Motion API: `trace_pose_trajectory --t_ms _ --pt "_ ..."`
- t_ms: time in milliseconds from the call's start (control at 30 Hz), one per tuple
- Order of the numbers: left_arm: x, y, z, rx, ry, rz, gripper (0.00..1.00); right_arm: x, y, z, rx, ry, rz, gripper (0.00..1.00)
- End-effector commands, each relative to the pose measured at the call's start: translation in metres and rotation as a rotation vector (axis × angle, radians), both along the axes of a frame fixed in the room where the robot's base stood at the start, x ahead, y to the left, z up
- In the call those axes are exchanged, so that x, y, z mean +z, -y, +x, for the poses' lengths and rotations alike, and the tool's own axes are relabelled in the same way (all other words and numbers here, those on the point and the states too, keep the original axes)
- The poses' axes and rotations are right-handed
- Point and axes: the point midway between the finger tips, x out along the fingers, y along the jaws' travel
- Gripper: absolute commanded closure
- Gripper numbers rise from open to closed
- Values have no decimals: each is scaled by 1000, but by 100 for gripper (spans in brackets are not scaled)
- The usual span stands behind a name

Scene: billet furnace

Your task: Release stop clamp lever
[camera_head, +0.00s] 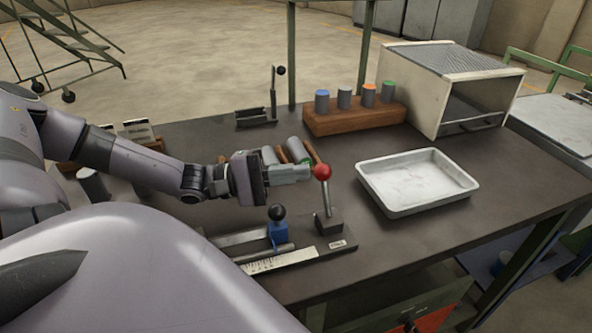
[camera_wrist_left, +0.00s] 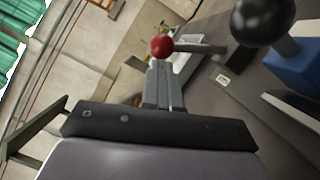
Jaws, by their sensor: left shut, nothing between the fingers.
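A lever with a red ball knob (camera_head: 322,172) rises from a dark block on the end of the gauge fixture. A blue stop block (camera_head: 278,231) with a black ball knob (camera_head: 277,212) sits on the same fixture, left of the red-knobbed lever. My left gripper (camera_head: 306,172) is shut and empty, its fingertips right beside the red knob. In the left wrist view the red knob (camera_wrist_left: 161,47) shows just past the fingertips (camera_wrist_left: 160,68); I cannot tell whether they touch. The black knob (camera_wrist_left: 262,20) and blue block (camera_wrist_left: 298,68) are at the upper right there. My right gripper is not in view.
A white scale strip (camera_head: 280,261) lies along the fixture's front. A white tray (camera_head: 470,187) stands to the right. A wooden rack (camera_head: 345,122) with several colour-topped cylinders and a box-shaped furnace (camera_head: 412,87) stand behind. Cylinders lie behind my left gripper.

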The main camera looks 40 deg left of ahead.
Motion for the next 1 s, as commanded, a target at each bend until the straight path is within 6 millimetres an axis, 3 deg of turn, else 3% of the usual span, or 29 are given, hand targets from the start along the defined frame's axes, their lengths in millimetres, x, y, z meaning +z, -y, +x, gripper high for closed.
trace_pose_trajectory --t_ms 1000 --pt "8 8 2 0 40 76 100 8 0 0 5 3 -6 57"
